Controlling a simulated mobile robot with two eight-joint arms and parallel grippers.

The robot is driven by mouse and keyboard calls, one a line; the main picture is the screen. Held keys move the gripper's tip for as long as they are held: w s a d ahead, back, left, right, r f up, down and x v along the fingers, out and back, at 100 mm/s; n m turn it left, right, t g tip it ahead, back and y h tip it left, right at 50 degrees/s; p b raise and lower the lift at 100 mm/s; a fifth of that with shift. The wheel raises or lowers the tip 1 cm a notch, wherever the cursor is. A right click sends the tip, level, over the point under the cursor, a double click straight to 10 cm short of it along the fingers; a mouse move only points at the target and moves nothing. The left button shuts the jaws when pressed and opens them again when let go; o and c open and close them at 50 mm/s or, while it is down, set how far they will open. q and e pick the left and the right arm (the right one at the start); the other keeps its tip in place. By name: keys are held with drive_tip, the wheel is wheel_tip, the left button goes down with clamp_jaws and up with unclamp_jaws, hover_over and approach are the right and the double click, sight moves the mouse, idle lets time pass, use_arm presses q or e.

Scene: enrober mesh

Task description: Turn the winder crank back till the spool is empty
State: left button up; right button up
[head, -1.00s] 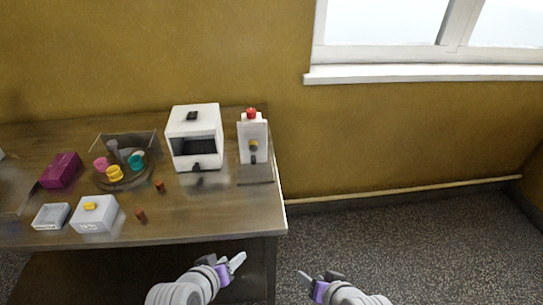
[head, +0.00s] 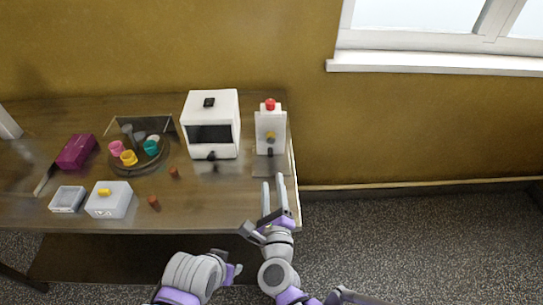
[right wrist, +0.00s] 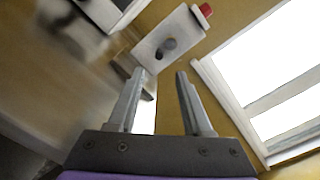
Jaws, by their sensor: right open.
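A white upright unit (head: 264,119) stands at the table's right end, with a red knob (head: 270,104) on top and a round yellowish-grey knob (head: 270,137) on its front. It also shows in the right wrist view (right wrist: 147,47), ahead of the fingers. I cannot clearly tell a crank or a spool on it. My right gripper (head: 273,181) is open and empty over the table's front right part, just short of this unit. Its two fingers also show in the right wrist view (right wrist: 161,75). My left gripper (head: 232,271) is low in front of the table, and its jaws are unclear.
A white box with a dark front opening (head: 226,107) stands left of the unit. Further left are a round tray (head: 120,169) with coloured cups, a purple block (head: 76,152), a small white box (head: 110,206) and a clear dish (head: 67,199). Floor lies open at right.

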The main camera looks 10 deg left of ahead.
sight(271, 157)
drive_tip(key=shift+s+a+f+m+h, duration=0.1)
drive_tip(key=shift+a+f+m+h, duration=0.15)
drive_tip(key=shift+m, duration=0.35)
drive_tip(key=shift+w, duration=0.2)
drive_tip(key=x, duration=1)
drive_tip(key=shift+w+d+r+p, duration=0.1)
drive_tip(key=shift+w+d+p, duration=0.1)
drive_tip(key=shift+p, duration=0.2)
clamp_jaws()
